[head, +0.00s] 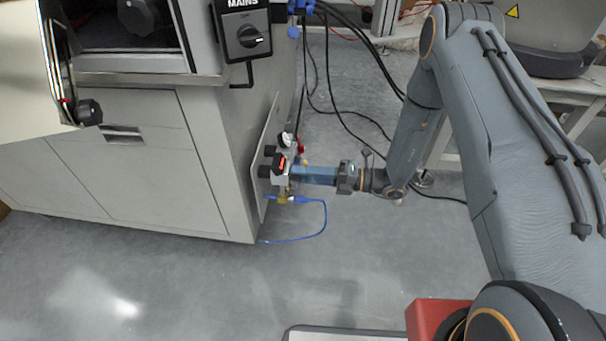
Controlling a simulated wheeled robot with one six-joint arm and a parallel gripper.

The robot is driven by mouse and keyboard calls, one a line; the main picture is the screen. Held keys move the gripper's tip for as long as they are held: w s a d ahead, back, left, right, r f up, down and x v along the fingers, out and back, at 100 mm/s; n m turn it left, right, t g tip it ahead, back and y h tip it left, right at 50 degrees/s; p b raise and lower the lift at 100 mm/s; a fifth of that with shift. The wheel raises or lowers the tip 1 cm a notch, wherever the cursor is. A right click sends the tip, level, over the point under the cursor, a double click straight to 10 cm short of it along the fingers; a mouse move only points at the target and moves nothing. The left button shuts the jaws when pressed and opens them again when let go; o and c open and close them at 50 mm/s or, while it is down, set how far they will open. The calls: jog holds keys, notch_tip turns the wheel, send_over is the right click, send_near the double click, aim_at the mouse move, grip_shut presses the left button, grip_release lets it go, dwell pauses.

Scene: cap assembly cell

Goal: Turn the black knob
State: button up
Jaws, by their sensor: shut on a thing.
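A small valve assembly sits on a light plate (262,186) on the side of the grey cabinet. Black knob-like parts show on it, an upper one (269,150) and a lower one (264,171), beside an orange-red part (281,162). My gripper (291,173) reaches in from the right, level, with its blue fingers at the front of this assembly. It is shut on a black knob there. The fingers largely hide that knob, and its turn angle is too small to read.
A round gauge (286,140) sits just above my fingers. A blue hose (325,220) loops below them. Black cables (330,95) hang behind. A MAINS switch (247,38) is higher on the cabinet (215,120). The floor (200,285) in front is clear.

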jog(key=o, duration=1)
jog(key=shift+o, duration=0.2)
jog(key=d+p, duration=0.1)
jog(key=d, duration=0.7)
jog(key=shift+s+a, duration=0.1)
